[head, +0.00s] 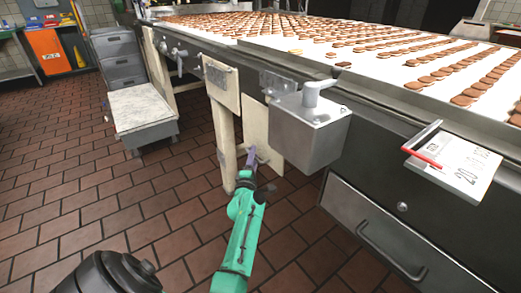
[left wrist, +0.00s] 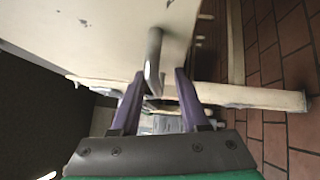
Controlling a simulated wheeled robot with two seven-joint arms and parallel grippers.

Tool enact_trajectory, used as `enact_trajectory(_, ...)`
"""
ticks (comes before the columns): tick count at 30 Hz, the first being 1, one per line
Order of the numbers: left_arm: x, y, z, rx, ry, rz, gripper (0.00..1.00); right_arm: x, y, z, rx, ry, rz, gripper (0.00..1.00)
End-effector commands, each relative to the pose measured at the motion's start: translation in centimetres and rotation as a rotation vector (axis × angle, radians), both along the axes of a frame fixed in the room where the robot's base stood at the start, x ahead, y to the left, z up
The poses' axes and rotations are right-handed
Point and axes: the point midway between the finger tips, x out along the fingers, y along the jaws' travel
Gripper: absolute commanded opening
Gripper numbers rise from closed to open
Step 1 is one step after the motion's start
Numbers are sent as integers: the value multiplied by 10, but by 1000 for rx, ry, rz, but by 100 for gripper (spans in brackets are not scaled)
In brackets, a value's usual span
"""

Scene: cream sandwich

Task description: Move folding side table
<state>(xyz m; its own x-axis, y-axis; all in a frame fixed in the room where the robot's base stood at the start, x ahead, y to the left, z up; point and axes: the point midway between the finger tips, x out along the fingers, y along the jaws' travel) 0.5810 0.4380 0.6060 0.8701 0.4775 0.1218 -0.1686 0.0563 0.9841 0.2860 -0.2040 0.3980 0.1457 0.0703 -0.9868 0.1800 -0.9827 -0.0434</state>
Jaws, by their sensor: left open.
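The folding side table shows as a worn cream panel (head: 257,126) hanging down at the side of the long conveyor, with a cream leg (head: 224,140) beside it. In the left wrist view the cream panel (left wrist: 95,35) fills the upper left, and a metal handle (left wrist: 154,60) stands out from it. My left gripper (head: 251,154) is low in front of the panel, by the handle. In the left wrist view its purple fingers (left wrist: 160,76) are open, and the handle's end lies between their tips. I cannot tell whether they touch it. My right gripper is not in view.
The conveyor (head: 390,55) carries rows of brown cookies. A grey metal box (head: 310,130) juts out just right of the panel, above my arm. A drawer unit (head: 385,235) stands at right. A grey step-like cart (head: 142,108) stands at left. The tiled floor (head: 60,190) is clear.

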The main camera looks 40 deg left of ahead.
Motion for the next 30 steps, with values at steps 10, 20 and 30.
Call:
enact_trajectory(10,0,0,0,0,1,0,0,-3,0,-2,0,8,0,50)
enact_trajectory(20,0,0,0,0,1,-1,0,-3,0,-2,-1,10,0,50)
enact_trajectory(30,0,0,0,0,0,-1,0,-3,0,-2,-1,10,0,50)
